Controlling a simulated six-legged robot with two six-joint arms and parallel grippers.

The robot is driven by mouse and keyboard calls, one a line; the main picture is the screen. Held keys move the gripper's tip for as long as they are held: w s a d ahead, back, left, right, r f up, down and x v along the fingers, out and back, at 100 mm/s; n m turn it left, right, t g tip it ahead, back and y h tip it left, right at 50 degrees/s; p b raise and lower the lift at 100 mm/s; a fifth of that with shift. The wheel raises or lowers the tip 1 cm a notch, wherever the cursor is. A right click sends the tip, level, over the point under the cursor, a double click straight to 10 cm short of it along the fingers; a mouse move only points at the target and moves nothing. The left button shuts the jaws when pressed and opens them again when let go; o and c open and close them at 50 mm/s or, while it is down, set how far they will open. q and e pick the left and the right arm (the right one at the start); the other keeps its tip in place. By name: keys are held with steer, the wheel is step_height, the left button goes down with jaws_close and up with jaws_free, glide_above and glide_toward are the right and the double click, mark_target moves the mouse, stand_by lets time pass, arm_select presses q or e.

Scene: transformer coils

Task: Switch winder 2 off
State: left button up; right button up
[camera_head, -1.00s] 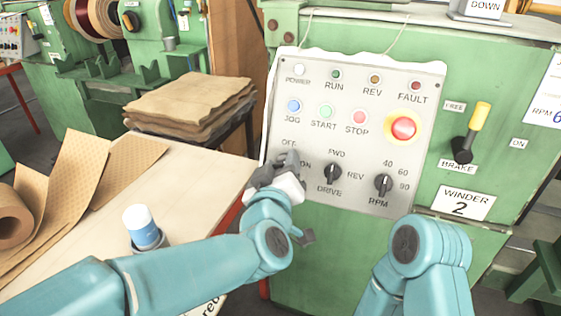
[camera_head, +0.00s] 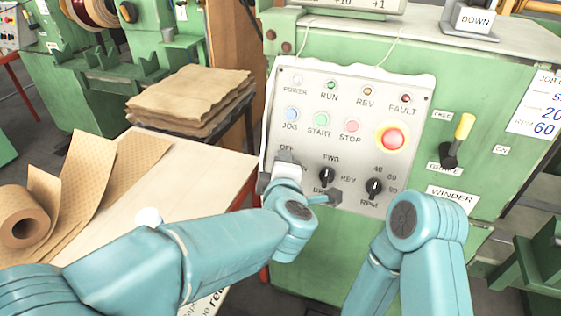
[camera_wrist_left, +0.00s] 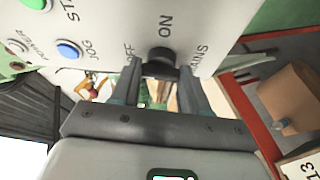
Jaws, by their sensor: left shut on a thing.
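My left gripper (camera_wrist_left: 160,82) is shut on this knob, one finger on each side. In the head view my left gripper (camera_head: 284,165) covers the knob and part of its labels. Which way the knob points is hard to tell. My right arm is in front of the machine at right, with its gripper out of view.
The DRIVE knob (camera_head: 327,175) and RPM knob (camera_head: 374,187) are just right of my left gripper. The red stop button (camera_head: 392,139) is higher. The yellow-handled brake lever (camera_head: 463,128) is at right. A table with a paper roll (camera_head: 25,222) is at left.

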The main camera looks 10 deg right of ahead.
arm_select(q)
steer(key=shift+r+n+p, duration=0.1)
steer(key=shift+n+p, duration=0.2)
steer(key=shift+n, duration=0.3)
steer(key=shift+g, duration=0.3)
steer(key=o, duration=1.1)
steer(key=shift+c, duration=0.2)
